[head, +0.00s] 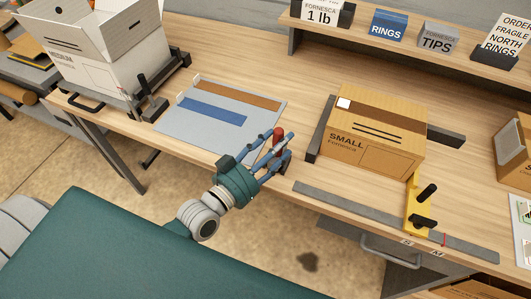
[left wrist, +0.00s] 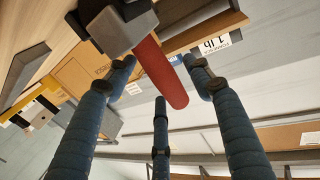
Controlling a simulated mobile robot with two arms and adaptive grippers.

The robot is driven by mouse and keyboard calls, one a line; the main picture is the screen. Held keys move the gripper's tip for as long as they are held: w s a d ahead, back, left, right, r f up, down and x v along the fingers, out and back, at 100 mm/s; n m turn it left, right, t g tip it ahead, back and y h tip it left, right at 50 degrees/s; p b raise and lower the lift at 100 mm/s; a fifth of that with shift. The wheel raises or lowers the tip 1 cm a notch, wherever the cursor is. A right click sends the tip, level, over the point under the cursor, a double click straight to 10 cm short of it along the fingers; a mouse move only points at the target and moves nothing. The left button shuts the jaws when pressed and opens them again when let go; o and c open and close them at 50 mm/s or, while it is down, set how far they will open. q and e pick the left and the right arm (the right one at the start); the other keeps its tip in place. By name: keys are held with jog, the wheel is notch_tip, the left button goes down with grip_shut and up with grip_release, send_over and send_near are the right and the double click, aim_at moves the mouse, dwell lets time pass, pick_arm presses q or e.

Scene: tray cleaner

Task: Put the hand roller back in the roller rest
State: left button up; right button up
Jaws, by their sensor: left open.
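A red handle (head: 278,135), which looks like the hand roller's, stands up near the right end of a grey board on the bench. It also shows in the left wrist view (left wrist: 160,72), coming out of a grey and black block (left wrist: 118,25). I cannot tell whether that block is the roller's head or the roller rest. My left gripper (head: 277,151) is open, with its blue fingers spread around the handle; the fingers show in the left wrist view (left wrist: 160,95) too. Gaps show between fingers and handle. The fingers hide the handle's lower part in the head view. My right gripper is out of view.
The grey board (head: 197,138) carries a blue and a brown strip. A small cardboard box (head: 375,130) sits between dark rails to the right. An open white box (head: 110,62) stands at the left. A yellow bracket (head: 415,205) is at the front edge.

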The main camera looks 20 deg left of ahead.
pick_arm(q)
jog(key=v, duration=1.1)
jog(key=shift+s+r, duration=0.1)
jog(key=shift+r, duration=0.05)
